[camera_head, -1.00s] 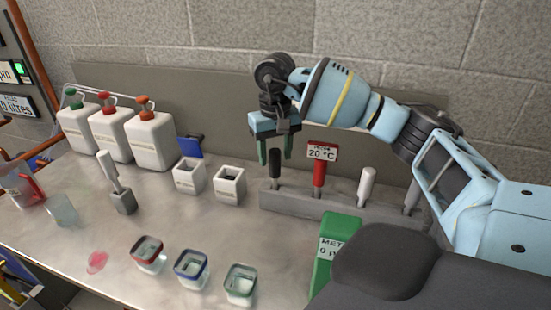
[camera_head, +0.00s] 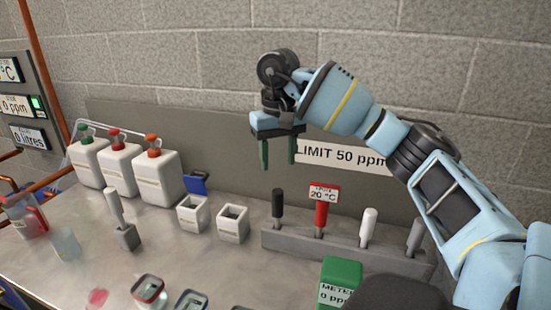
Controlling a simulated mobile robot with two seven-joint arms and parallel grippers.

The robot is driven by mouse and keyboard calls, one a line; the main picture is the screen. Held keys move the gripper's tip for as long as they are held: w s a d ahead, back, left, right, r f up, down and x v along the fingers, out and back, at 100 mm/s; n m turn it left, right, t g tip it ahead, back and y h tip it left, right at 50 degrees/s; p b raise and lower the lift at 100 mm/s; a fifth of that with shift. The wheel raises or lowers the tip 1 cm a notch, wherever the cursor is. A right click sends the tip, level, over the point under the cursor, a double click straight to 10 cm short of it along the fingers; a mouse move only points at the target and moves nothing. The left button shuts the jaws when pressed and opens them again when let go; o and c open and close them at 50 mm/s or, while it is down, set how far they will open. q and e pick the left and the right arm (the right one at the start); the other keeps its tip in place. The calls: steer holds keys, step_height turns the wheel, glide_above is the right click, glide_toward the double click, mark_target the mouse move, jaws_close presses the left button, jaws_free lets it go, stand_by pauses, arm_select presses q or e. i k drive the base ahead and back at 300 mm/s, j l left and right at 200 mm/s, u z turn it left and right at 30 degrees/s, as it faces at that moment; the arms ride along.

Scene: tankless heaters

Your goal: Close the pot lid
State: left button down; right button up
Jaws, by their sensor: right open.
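My left gripper is not in view.
A grey rack (camera_head: 345,252) holds several handled probes below my right gripper. A green meter (camera_head: 340,277) stands in front of it. White bottles (camera_head: 156,178) stand at the back left. Open rimmed cups, one red-rimmed (camera_head: 149,291), line the front. A grey panel (camera_head: 230,150) rises behind.

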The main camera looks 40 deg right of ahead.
mark_target(194, 185)
steer(key=i+j, duration=0.1)
steer(key=i, duration=0.35)
steer(key=i+j, duration=0.1)
steer(key=i, duration=0.35)
